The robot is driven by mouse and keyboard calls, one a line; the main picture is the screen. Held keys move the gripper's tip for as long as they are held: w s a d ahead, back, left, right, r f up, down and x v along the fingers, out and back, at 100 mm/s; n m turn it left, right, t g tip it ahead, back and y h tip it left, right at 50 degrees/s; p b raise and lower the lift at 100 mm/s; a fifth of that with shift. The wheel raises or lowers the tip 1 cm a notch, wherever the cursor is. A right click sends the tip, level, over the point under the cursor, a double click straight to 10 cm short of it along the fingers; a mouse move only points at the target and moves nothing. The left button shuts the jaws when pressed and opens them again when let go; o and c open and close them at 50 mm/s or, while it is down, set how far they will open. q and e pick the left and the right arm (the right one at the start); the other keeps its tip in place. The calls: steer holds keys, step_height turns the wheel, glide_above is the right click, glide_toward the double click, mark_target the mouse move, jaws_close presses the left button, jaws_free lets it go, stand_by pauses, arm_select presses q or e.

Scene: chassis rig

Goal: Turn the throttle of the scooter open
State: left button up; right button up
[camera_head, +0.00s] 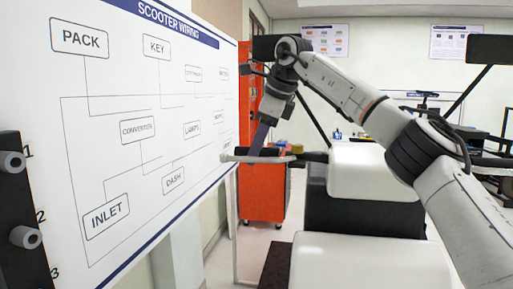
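The scooter (365,172) stands ahead of me with a white front and dark panels. Its left-hand handlebar end in the picture carries a dark grip, the throttle (270,153), with a pale lever (240,159) along it. My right arm comes in from the right and bends down over this bar. My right gripper (260,146) points down, with its fingers at the dark grip. The fingers overlap edge-on, so I cannot tell whether they close on the grip. The throttle's turn angle cannot be made out. My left gripper is out of view.
A white scooter wiring board (150,200) fills the left side, its edge close to the handlebar end. A dark rack with grey knobs (25,237) stands at the far left. An orange cabinet (262,207) is behind the bar. Black mirrors (487,49) rise above the scooter.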

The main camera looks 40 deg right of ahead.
steer(key=c, duration=0.8)
steer(key=shift+o, duration=0.2)
steer(key=shift+r+p, duration=0.15)
steer(key=shift+p, duration=0.2)
steer(key=p, duration=0.2)
steer(key=g+y+p, duration=0.1)
steer(key=p, duration=0.1)
steer(key=shift+w+d+r, duration=0.1)
steer(key=shift+w+r, duration=0.05)
steer(key=shift+r, duration=0.1)
steer(key=shift+d+f, duration=0.1)
steer(key=shift+f, duration=0.15)
steer(key=shift+m+g+y, duration=0.3)
steer(key=shift+y, duration=0.1)
steer(key=o, duration=1)
steer(key=shift+c, duration=0.2)
steer(key=shift+o, duration=0.5)
